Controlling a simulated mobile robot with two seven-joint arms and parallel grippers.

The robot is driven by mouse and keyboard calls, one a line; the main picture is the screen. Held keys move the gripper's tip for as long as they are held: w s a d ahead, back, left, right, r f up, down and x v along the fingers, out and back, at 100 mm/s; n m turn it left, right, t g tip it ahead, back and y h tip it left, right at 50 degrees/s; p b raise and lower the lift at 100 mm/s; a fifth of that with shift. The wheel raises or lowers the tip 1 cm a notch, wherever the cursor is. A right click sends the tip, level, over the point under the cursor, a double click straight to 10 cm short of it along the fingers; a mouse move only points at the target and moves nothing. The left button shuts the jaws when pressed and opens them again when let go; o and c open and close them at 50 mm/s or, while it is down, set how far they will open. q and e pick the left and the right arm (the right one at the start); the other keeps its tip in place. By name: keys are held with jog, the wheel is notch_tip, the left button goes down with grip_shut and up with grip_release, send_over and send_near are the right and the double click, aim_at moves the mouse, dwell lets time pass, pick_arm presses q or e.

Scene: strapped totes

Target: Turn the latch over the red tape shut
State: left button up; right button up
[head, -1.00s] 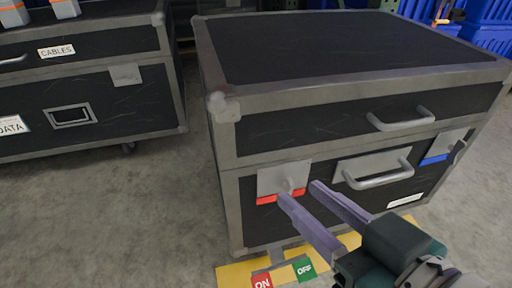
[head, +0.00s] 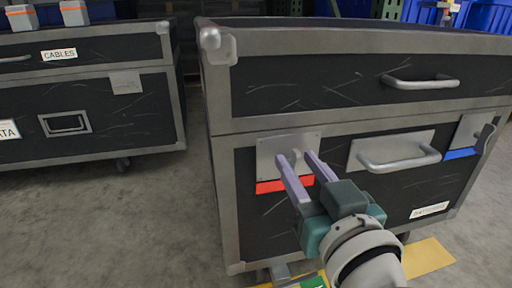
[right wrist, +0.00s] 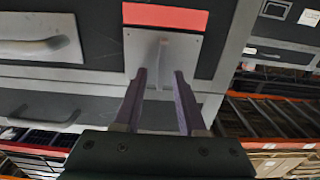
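The latch (head: 296,155) sits on a grey metal plate (head: 268,158) on the front of the near black case, just above the red tape (head: 270,187). In the right wrist view the latch (right wrist: 163,52) is a thin grey handle standing out from its plate, with the red tape (right wrist: 165,17) beyond. My right gripper (head: 296,157) is open at the plate. In the right wrist view its two purple fingers (right wrist: 160,74) stand either side of the handle, with gaps showing. Whether the tips touch the plate, I cannot tell. My left gripper is not in view.
Right of the latch are a grey pull handle (head: 400,160) and another latch plate (head: 470,132) over blue tape (head: 460,154). An upper handle (head: 420,82) juts from the case. Another case (head: 90,115) stands left, across open floor (head: 110,220). Yellow floor marking (head: 428,260) lies below.

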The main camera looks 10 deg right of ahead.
jog(key=shift+w, duration=0.75)
grip_shut()
